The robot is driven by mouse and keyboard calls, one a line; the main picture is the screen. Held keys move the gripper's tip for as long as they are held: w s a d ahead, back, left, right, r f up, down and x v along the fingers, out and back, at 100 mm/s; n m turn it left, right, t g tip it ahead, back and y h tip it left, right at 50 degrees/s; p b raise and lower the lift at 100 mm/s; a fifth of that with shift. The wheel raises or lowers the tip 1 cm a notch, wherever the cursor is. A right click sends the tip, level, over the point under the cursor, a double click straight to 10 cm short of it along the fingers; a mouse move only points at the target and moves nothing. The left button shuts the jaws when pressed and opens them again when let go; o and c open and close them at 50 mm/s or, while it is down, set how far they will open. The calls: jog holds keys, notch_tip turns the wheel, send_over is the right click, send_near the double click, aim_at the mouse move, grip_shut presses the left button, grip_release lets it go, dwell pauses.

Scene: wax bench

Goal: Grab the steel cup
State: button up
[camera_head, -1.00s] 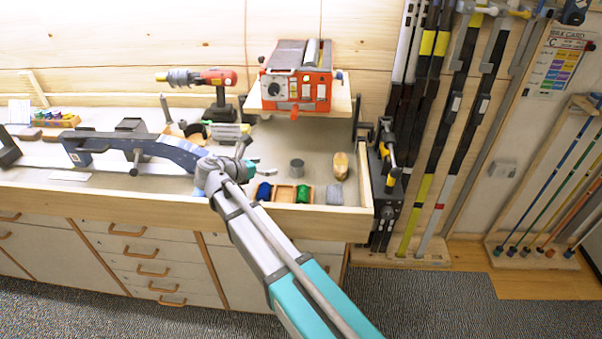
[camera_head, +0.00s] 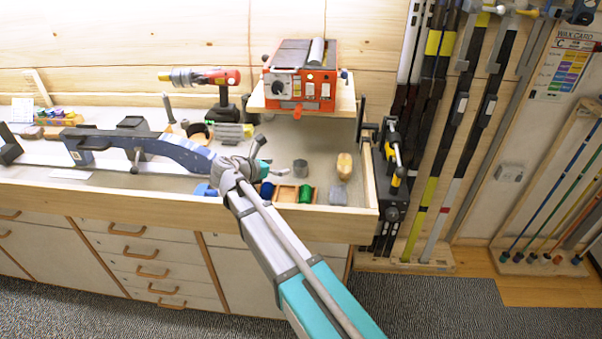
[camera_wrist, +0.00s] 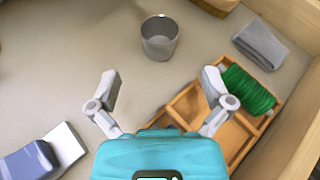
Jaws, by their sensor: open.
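The steel cup (camera_head: 300,168) is a small grey metal cylinder, upright on the bench top at the right part of the bench. In the wrist view the cup (camera_wrist: 160,37) stands open end up, beyond my fingertips and roughly centred between them. My gripper (camera_wrist: 158,82) is open and empty, its two grey fingers spread apart and not touching the cup. In the head view my gripper (camera_head: 264,166) is partly hidden by my wrist and lies to the left of the cup.
A wooden divided tray (camera_wrist: 185,105) with a green spool (camera_wrist: 248,90) lies close to my right finger. A grey folded cloth (camera_wrist: 261,44) is further right. A cork-coloured brush (camera_head: 344,166) stands right of the cup. An orange machine (camera_head: 300,78) sits on a shelf behind. Wooden edging bounds the bench.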

aim_at(305, 164)
jog(key=shift+b+x, duration=0.75)
jog(key=shift+x, duration=1.8)
jog(key=shift+f, duration=0.1)
jog(key=b+x, duration=0.1)
jog(key=x, duration=0.1)
jog(key=b+x, duration=0.1)
jog(key=x, duration=0.1)
jog(key=shift+f, duration=0.25)
jog(key=shift+w+d+f, duration=0.1)
jog(key=shift+w+d, duration=0.25)
jog(key=c, duration=1.1)
